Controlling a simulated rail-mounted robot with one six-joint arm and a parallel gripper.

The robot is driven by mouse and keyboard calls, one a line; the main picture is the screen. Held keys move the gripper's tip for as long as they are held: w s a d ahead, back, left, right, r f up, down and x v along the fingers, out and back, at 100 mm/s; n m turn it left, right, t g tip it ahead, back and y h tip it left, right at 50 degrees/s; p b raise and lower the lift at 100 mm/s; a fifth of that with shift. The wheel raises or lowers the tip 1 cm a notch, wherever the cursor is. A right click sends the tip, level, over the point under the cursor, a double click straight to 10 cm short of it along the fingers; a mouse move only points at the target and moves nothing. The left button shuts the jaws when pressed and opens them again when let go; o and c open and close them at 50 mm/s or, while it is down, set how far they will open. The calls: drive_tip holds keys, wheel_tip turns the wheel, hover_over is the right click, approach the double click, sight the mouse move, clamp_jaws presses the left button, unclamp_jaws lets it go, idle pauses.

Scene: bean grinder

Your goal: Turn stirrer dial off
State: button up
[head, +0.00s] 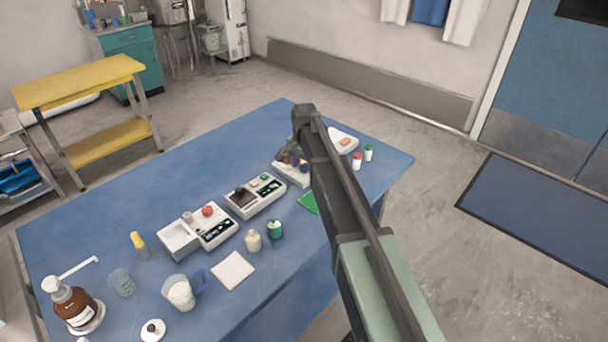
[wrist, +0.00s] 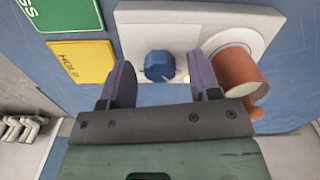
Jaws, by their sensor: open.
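In the wrist view a blue stirrer dial (wrist: 160,67) sits on the front of a white stirrer unit (wrist: 145,20). My gripper (wrist: 158,62) is open, with one purple finger on each side of the dial. Gaps show between the fingers and the dial, so it is not clasped. A small light spot shows beside the right finger. In the head view the white stirrer unit (head: 291,174) is at the right part of the blue table, partly hidden by my arm, and the dial (head: 304,168) shows small and dark blue. The dial's pointer setting cannot be read.
An orange-brown cup (wrist: 236,70) stands on the unit's round plate, close to the right finger. A yellow HOLD card (wrist: 80,62) and a green card (wrist: 70,12) lie at left. Other white devices (head: 256,196), small bottles (head: 275,228) and a jug (head: 181,292) stand on the table (head: 120,225).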

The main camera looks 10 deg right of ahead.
drive_tip(key=c, duration=0.9)
drive_tip(key=shift+n, duration=0.4)
drive_tip(key=n, duration=0.3)
drive_tip(key=shift+n, duration=2.6)
